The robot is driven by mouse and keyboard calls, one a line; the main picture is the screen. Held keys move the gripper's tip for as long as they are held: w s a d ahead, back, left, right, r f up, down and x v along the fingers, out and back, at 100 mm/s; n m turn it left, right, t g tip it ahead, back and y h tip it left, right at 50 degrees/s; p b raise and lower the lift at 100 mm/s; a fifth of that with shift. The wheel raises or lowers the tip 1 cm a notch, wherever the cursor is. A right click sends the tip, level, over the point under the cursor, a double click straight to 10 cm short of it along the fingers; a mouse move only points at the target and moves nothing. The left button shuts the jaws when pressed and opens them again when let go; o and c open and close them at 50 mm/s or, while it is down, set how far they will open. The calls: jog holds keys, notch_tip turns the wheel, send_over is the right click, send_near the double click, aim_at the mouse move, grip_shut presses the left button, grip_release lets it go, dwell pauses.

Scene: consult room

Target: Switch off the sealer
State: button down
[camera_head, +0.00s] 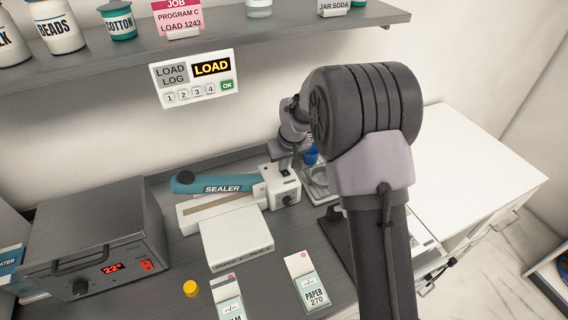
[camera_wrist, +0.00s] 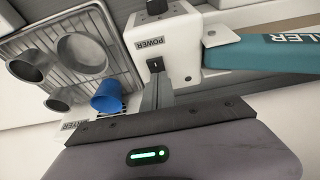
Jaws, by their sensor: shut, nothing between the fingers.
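The sealer is a white unit with a teal arm (camera_head: 215,184) lettered SEALER and a white end box (camera_head: 283,186) with a dark knob. In the wrist view its end box (camera_wrist: 180,42) carries a POWER label and a small black rocker switch (camera_wrist: 155,65); the teal arm (camera_wrist: 275,52) extends right. My gripper (camera_wrist: 156,82) is shut and empty, its fingertips right at the switch. I cannot tell whether they touch it, or which way the rocker is tipped. In the head view my gripper (camera_head: 286,162) is above the end box, partly hidden by my arm.
A wire rack (camera_wrist: 35,48) with metal cups (camera_wrist: 82,53) and a blue cup (camera_wrist: 107,97) sits close beside the sealer. A grey heater unit (camera_head: 97,240) reading 22° stands left. A shelf (camera_head: 230,32) and a LOAD LOG panel (camera_head: 195,78) are above.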

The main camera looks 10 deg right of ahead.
aim_at(286, 174)
jog(key=shift+s+f, duration=0.25)
jog(key=shift+f, duration=0.1)
jog(key=shift+s+f+b, duration=0.1)
jog(key=shift+s+b, duration=0.1)
jog(key=shift+b, duration=0.1)
jog(key=shift+s+d, duration=0.1)
jog(key=shift+s, duration=0.5)
notch_tip(286, 174, up, 4)
jog(key=shift+w+f+p, duration=0.1)
jog(key=shift+f+p, duration=0.1)
jog(key=shift+p, duration=0.9)
jog(key=p+v, duration=0.2)
jog(key=v, duration=0.9)
jog(key=shift+w+r, duration=0.1)
